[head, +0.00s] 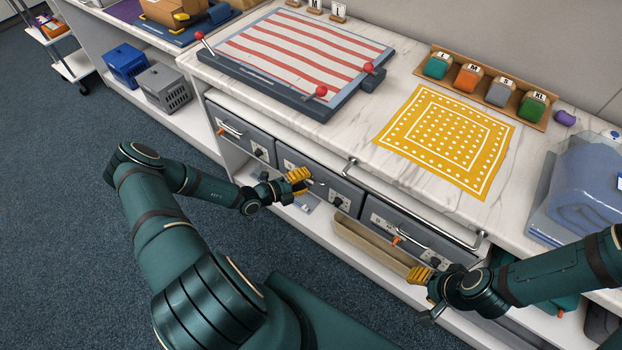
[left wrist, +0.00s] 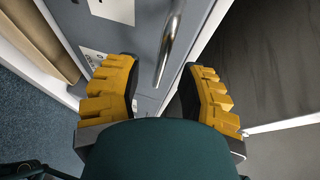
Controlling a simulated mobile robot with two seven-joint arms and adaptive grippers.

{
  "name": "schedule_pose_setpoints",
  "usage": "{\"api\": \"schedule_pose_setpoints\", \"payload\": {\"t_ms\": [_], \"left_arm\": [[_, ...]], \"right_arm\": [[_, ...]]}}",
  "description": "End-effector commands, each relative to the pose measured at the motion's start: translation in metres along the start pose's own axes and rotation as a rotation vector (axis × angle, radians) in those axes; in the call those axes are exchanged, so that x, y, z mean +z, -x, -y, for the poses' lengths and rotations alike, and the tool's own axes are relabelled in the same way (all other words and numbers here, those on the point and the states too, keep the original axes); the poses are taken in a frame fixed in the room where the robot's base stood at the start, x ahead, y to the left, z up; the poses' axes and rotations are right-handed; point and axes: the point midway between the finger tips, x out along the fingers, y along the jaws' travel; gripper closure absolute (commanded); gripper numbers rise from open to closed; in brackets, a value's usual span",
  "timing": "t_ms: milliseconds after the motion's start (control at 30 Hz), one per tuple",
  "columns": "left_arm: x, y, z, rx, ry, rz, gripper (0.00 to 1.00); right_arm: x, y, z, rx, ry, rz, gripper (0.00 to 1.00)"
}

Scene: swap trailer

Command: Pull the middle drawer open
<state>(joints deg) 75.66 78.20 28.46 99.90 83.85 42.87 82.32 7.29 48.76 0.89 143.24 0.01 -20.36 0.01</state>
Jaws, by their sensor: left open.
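The middle drawer (head: 347,191) is a grey-blue front under the white marble-look counter, with a silver bar handle (head: 317,182). It looks shut or nearly so. My left gripper (head: 303,180) is in front of the drawer at its handle. In the left wrist view, its yellow fingers (left wrist: 158,88) are apart, and the silver handle (left wrist: 170,45) lies between and just beyond them, with no clear contact. The drawer front (left wrist: 138,50) fills the area behind. My right gripper (head: 425,283) is by the right drawer, and its finger opening is unclear.
Left drawer (head: 240,132) and right drawer (head: 385,217) flank the middle one. A long rail (head: 420,210) runs along the counter edge. A beige tray (head: 370,243) lies on the shelf below. Yellow cloth (head: 407,142) and a striped board (head: 270,75) cover parts of the counter. Carpet in front is clear.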

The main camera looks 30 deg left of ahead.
Motion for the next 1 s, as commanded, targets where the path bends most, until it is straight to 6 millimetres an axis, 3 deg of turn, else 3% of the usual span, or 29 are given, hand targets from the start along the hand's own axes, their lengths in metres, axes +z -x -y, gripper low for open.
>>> {"api": "schedule_pose_setpoints", "payload": {"t_ms": [200, 567, 700, 1000], "left_arm": [[0.000, -0.022, 0.000, 0.000, 0.000, -0.001, 0.60], [0.000, -0.026, 0.001, 0.000, -0.001, 0.000, 0.60], [0.000, -0.026, 0.001, 0.000, -0.001, 0.000, 1.00], [-0.001, -0.022, 0.000, 0.001, -0.001, 0.000, 1.00]], "right_arm": [[-0.001, -0.004, -0.002, 0.000, 0.000, -0.002, 0.53], [-0.001, -0.004, -0.002, 0.000, 0.000, -0.003, 0.53], [-0.001, -0.004, -0.002, 0.000, 0.000, -0.003, 0.53], [-0.001, -0.003, -0.001, 0.000, 0.000, -0.002, 0.53]]}}
